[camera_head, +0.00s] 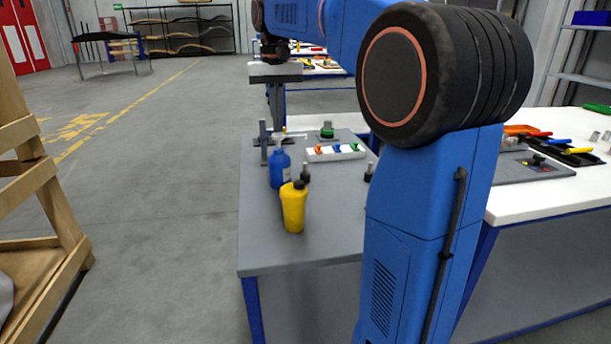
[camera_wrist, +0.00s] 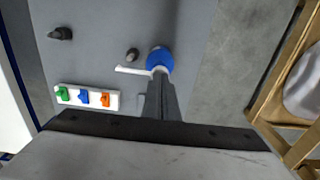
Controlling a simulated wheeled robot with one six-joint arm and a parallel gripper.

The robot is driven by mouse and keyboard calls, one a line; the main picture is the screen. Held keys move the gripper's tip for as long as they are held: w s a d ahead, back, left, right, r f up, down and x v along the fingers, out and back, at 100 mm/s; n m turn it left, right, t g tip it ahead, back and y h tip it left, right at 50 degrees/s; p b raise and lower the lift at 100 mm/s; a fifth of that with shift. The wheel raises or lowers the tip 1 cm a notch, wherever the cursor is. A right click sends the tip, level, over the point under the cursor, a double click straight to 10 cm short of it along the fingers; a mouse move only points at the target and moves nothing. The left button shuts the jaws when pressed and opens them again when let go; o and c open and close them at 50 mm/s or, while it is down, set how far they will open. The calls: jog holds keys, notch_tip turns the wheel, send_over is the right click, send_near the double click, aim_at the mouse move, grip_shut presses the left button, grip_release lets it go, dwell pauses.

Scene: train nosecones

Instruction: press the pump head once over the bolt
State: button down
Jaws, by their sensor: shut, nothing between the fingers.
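A blue pump bottle (camera_head: 280,172) stands upright on the grey bench top. It also shows from above in the wrist view (camera_wrist: 160,58). Its white pump head has a spout (camera_wrist: 133,71) pointing left in the wrist view. A dark bolt-like piece (camera_wrist: 132,55) stands on the bench close beside the spout; in the head view it seems to be the dark piece (camera_head: 305,173) right of the bottle. My gripper (camera_wrist: 161,82) is shut and empty, its fingers pointing down over the pump head. The fingers partly hide the pump head, and contact cannot be told.
A yellow bottle (camera_head: 293,210) stands in front of the blue one. A white holder (camera_head: 337,155) with coloured pieces lies to the right. A grey stand (camera_head: 263,140) and a green-topped piece (camera_head: 327,131) are behind. Another dark piece (camera_wrist: 60,33) stands apart. The bench's front is clear.

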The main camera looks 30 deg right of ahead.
jog(key=shift+f, duration=0.9)
jog(key=shift+r, duration=1.25)
notch_tip(320, 180, up, 6)
dwell(0.6)
dwell(0.5)
